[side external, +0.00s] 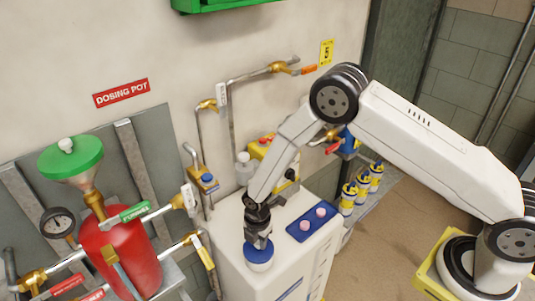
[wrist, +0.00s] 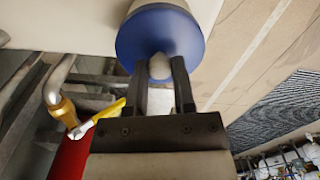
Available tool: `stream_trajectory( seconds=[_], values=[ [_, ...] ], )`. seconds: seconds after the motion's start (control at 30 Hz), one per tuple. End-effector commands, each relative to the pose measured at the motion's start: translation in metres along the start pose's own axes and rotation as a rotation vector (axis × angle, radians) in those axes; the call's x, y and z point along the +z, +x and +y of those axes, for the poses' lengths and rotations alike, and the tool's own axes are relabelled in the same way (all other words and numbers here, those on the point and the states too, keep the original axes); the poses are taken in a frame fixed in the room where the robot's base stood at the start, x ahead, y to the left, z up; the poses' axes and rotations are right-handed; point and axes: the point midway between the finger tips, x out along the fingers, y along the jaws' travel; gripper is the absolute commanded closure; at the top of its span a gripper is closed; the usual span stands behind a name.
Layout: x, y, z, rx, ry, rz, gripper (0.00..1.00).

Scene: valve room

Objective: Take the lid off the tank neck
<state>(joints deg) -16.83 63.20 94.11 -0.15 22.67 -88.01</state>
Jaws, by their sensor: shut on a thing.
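The blue lid (side external: 258,252) is at the tank neck (side external: 262,267), on top of the white tank (side external: 235,254) near its front edge. In the wrist view the lid is a blue disc (wrist: 140,38) with a pale round knob (wrist: 160,67). My gripper (side external: 258,239) points down at the lid from above. In the wrist view its two dark fingers (wrist: 160,62) are shut on the knob, one on each side. White shows beyond the lid's rim there. I cannot tell whether the lid still touches the neck.
A blue tray (side external: 312,224) with two pink pieces lies right of the lid. A white bottle (side external: 244,168) and a yellow box (side external: 266,150) stand behind. The red dosing pot (side external: 122,250) with its green-lidded funnel (side external: 70,158), pipes and a yellow-handled valve (side external: 205,252) is at left.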

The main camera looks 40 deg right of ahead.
Motion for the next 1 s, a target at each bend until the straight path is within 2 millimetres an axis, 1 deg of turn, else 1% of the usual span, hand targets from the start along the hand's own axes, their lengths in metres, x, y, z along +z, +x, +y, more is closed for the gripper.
stream_trajectory(
  seconds=[0.27,0.37,0.53,0.67,1.0],
  values=[
    [0.000,-0.008,0.001,0.002,0.000,0.000,1.00],
    [0.000,-0.015,0.001,0.002,0.000,0.001,1.00],
    [0.000,-0.034,0.001,0.003,0.000,0.001,1.00],
    [-0.001,-0.046,-0.012,0.000,0.000,0.001,1.00],
    [-0.001,-0.089,-0.048,0.002,0.000,0.001,1.00]
  ],
)
